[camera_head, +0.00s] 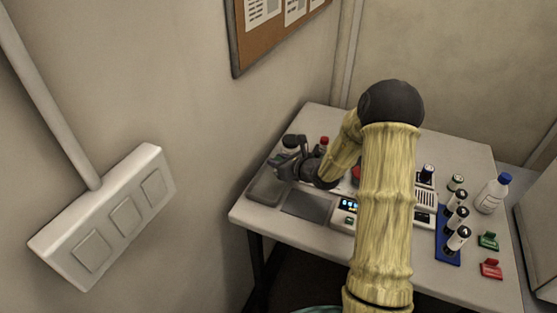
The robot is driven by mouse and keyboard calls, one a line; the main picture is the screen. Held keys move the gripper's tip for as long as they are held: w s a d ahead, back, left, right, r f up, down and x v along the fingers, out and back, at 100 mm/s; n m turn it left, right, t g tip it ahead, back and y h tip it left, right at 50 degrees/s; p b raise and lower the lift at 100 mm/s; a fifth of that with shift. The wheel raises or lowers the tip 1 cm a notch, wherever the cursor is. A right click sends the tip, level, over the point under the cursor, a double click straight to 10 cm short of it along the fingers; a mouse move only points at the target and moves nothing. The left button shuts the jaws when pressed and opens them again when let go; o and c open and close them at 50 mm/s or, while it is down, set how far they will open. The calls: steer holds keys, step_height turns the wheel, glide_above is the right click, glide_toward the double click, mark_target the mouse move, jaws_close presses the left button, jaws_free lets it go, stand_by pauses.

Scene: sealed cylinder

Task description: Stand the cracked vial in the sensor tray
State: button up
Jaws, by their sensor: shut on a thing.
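My gripper (283,167) is at the left end of the table, just above a shallow grey tray (262,191). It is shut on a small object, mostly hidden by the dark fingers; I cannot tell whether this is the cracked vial. A dark-capped vial (290,143) shows just behind the gripper; I cannot tell whether it touches the fingers. Several black-capped vials with pale labels (459,237) stand in a blue rack (443,247) at the right. No crack can be made out on any vial.
A dark flat pad (307,206) lies beside the tray. A device with a lit display (348,205) is partly behind my arm. A red-capped item (323,141) stands behind. A blue-capped bottle (494,194), green clip (488,240) and red clip (491,269) are right.

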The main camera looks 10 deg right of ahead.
steer(key=shift+f, duration=0.1)
steer(key=o, duration=0.9)
steer(key=shift+o, duration=0.2)
steer(key=shift+s+r, duration=0.1)
steer(key=shift+r, duration=0.15)
steer(key=b+v, duration=0.1)
steer(key=v, duration=1)
steer(key=shift+s+d, duration=0.25)
steer(key=shift+s, duration=0.1)
